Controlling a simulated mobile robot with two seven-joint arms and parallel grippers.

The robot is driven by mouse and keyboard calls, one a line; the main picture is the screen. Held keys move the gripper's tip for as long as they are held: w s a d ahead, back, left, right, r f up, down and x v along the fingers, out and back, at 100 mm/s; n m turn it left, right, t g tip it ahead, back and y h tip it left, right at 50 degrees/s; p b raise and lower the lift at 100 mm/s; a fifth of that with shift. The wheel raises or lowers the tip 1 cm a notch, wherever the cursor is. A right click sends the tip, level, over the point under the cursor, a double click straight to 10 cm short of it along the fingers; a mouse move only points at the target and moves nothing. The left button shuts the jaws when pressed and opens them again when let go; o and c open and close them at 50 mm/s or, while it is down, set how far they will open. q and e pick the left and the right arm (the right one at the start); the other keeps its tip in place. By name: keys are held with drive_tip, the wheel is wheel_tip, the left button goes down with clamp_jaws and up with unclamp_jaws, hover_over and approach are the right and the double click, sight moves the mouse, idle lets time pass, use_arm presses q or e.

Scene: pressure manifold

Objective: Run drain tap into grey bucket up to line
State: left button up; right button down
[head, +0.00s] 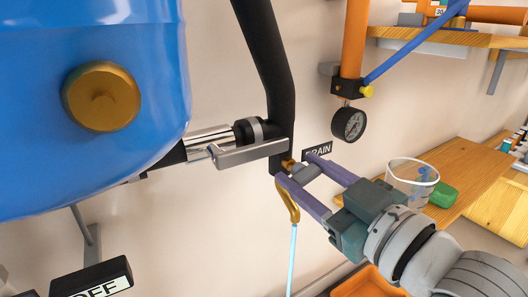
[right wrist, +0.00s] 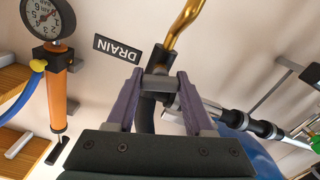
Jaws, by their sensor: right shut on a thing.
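The drain tap has a curved brass spout (head: 289,200) on a black pipe, beside the DRAIN sign (head: 317,151). A thin light-blue water stream (head: 292,260) runs down from the spout and leaves the bottom of the head view. My right gripper (head: 302,168) is shut on the tap's grey handle (head: 306,173). The right wrist view shows the handle (right wrist: 158,84) between the two purple fingers, with the brass spout (right wrist: 184,28) beyond. The grey bucket, its line and its water level are not in view. My left gripper is not in view.
A blue tank (head: 80,150) fills the upper left, joined by a pipe with a grey lever (head: 250,153). A pressure gauge (head: 348,124) hangs near an orange pipe (head: 354,40). A clear beaker (head: 411,178) stands on a wooden shelf at right. An orange container (head: 370,283) shows below.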

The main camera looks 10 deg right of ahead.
drive_tip(key=shift+c, duration=1.4)
unclamp_jaws()
drive_tip(key=p+v, duration=0.3)
drive_tip(key=v, duration=0.7)
drive_tip(key=shift+r, duration=0.15)
